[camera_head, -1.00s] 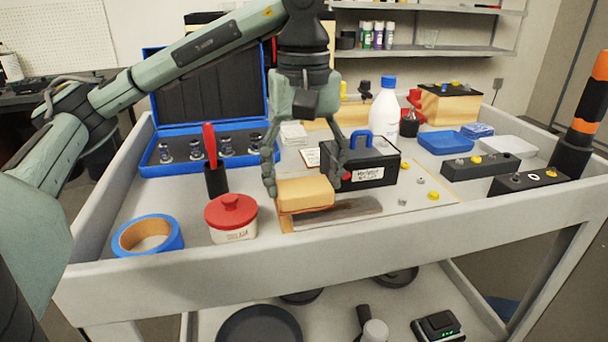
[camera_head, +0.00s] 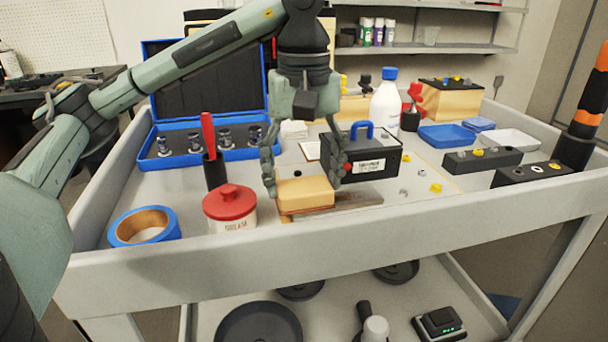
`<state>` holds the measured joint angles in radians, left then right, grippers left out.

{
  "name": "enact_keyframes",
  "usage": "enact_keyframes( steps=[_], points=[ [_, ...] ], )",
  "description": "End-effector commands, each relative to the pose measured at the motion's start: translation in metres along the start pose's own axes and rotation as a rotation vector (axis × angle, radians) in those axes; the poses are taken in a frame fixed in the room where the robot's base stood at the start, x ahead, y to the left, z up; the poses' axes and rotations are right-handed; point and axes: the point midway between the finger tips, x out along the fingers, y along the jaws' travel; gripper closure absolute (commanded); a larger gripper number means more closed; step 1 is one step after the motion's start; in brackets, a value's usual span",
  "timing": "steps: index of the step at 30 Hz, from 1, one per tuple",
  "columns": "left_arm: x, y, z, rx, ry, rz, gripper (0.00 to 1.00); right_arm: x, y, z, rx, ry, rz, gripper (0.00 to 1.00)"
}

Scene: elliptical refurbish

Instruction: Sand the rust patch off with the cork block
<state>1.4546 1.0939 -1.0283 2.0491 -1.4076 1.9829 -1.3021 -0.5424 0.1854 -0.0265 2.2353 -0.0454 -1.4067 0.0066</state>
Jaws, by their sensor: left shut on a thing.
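The cork block (camera_head: 305,193) is a tan-yellow block with rounded edges. My left gripper (camera_head: 304,188) comes down from above and is shut on it, one finger on each side. The block sits over a flat brownish metal strip (camera_head: 350,204) near the cart's front edge, seemingly resting on it. Brown discolouration shows on the strip to the right of the block. The block hides the strip's left part, so I cannot tell how much rust lies under it. My right gripper is not in view.
A black box with a blue handle (camera_head: 362,160) stands close behind the strip. A red-lidded pot (camera_head: 230,206) and blue tape roll (camera_head: 144,228) are left. The blue case (camera_head: 205,150) and white bottle (camera_head: 386,104) are behind. The raised cart rim (camera_head: 330,236) runs along the front.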

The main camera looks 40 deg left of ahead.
Motion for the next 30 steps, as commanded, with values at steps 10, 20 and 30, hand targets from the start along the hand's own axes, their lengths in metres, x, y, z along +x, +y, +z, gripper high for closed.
enact_keyframes(
  steps=[10,20,30],
  points=[
    [0.001,0.009,0.001,0.003,-0.001,0.0,0.52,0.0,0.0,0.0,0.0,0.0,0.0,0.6],
    [0.0,0.034,0.001,0.001,-0.001,0.0,0.52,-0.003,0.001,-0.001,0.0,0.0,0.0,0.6],
    [0.002,0.053,0.001,0.002,-0.002,0.0,0.52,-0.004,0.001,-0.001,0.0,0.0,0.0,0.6]
  ],
)
